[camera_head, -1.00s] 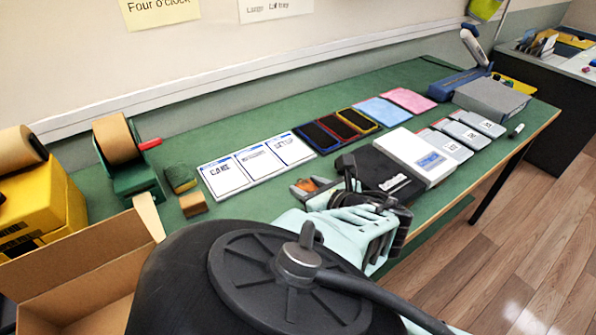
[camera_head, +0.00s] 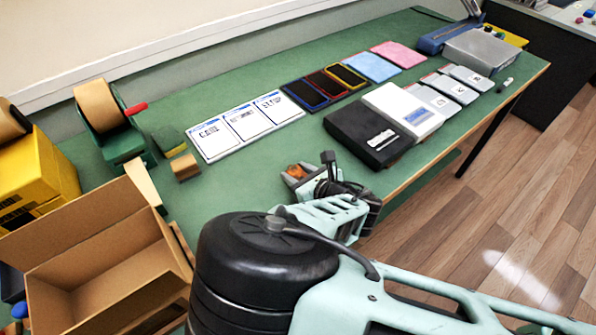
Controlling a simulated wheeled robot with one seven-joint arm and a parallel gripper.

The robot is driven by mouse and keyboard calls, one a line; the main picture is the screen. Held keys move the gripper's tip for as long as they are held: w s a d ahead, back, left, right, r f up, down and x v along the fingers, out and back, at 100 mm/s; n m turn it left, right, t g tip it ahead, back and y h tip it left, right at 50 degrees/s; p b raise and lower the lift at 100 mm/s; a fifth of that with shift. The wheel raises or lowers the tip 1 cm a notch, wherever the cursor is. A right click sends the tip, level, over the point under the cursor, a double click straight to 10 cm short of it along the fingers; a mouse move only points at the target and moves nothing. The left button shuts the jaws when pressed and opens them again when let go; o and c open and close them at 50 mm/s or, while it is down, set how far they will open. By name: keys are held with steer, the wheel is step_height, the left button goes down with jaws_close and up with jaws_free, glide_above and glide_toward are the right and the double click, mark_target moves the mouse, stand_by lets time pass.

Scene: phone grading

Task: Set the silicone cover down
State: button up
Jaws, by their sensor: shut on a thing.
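My gripper (camera_head: 297,178) is over the front part of the green table, to the left of the black box. It is shut on a small orange thing (camera_head: 296,171), which shows between its fingers. This seems to be the silicone cover, but it is mostly hidden and too small to make out its shape. I cannot tell whether it touches the table.
A black box (camera_head: 362,144) and a white box (camera_head: 402,108) lie right of my gripper. Paper cards (camera_head: 246,124) and dark phone-like slabs (camera_head: 325,86) lie behind. An open cardboard box (camera_head: 95,245) is at left. Green table (camera_head: 240,180) is bare between cards and gripper.

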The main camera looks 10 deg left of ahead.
steer(key=shift+f, duration=0.1)
steer(key=o, duration=0.9)
steer(key=shift+o, duration=0.2)
